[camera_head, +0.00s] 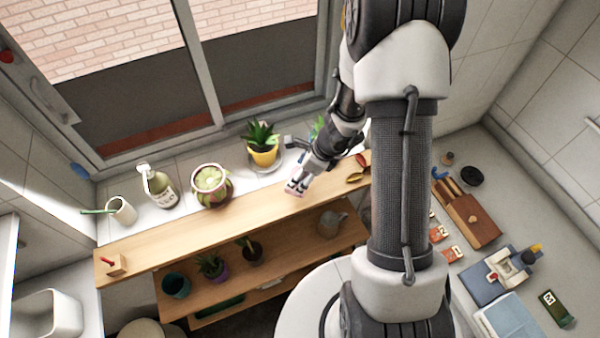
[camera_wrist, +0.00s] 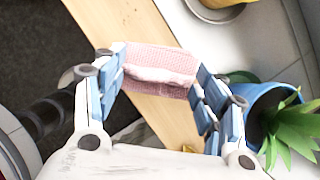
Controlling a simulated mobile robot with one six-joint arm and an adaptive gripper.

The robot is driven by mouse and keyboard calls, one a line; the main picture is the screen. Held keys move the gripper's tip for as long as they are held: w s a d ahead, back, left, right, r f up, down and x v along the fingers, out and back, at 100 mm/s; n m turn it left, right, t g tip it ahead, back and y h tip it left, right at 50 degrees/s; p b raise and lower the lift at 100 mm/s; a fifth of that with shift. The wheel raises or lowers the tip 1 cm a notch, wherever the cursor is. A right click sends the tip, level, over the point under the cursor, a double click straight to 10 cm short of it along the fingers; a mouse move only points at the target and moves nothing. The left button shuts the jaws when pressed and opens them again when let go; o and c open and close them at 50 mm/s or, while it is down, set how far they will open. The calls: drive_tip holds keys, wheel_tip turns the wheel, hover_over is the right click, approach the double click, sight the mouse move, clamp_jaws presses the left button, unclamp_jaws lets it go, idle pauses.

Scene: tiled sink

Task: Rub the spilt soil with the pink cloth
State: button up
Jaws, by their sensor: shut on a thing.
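My gripper (camera_head: 297,187) is over the wooden shelf board (camera_head: 235,209), near its right part. In the wrist view my gripper (camera_wrist: 160,80) has its blue-padded fingers on either side of the folded pink cloth (camera_wrist: 160,65) and is shut on it. A sliver of the pink cloth (camera_head: 291,192) also shows at the fingertips in the head view. The cloth is over the board (camera_wrist: 115,30); I cannot tell whether it touches the wood. I can make out no spilt soil in either view; the cloth and gripper hide part of the board.
A yellow pot with a spiky plant (camera_head: 263,156) stands on a saucer behind the board. A blue pot (camera_wrist: 258,105) with a green plant is close to my gripper's right finger. Small gold and red items (camera_head: 356,177) lie right of my gripper. The board's left half is mostly clear.

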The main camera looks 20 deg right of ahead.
drive_tip(key=shift+d+r+p, duration=0.1)
drive_tip(key=shift+r+p, duration=0.2)
drive_tip(key=shift+r, duration=0.35)
drive_tip(key=shift+r+p, duration=0.9)
drive_tip(key=shift+r, duration=0.1)
drive_tip(key=shift+f, duration=0.1)
